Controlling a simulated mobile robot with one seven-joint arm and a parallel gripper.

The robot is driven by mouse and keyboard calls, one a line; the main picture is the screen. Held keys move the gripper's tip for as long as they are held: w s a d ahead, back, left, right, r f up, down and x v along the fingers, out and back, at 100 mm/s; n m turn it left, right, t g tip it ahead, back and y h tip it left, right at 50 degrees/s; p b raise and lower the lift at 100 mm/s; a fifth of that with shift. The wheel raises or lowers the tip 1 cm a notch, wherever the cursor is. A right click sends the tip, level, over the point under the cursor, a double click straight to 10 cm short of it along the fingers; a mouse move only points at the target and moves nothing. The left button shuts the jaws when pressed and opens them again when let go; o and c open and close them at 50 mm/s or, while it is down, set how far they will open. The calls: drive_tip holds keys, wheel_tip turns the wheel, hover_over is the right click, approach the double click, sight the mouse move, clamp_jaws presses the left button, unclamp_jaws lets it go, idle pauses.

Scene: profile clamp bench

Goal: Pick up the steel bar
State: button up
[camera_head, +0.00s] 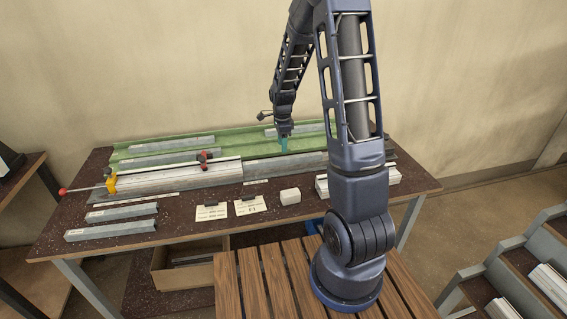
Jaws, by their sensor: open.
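Several grey steel-looking bars are in view, and I cannot tell which one the task means. Two short bars, the nearer one (110,230) and the one behind it (121,212), lie on the front left of the bench. Another bar (172,144) lies at the back left of the green tray (225,145), and one more (300,129) lies at its back right. My gripper (284,146) points down over the tray's middle right, in front of that right bar. Its teal fingers are small here; they are open and no bar shows between them.
A long clamp fixture with a yellow block (112,185), a red-knobbed lever (82,189) and a red clamp (203,156) runs along the bench (190,225). Label cards (250,205) and a white block (290,196) lie in front. A rack (530,265) stands right.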

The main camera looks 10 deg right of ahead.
sight(284, 158)
drive_tip(key=shift+w+d+f, duration=0.1)
drive_tip(key=shift+d+f, duration=0.05)
drive_tip(key=shift+f, duration=1.65)
drive_tip(key=shift+d+f, duration=0.15)
drive_tip(key=shift+f, duration=1.6)
clamp_jaws()
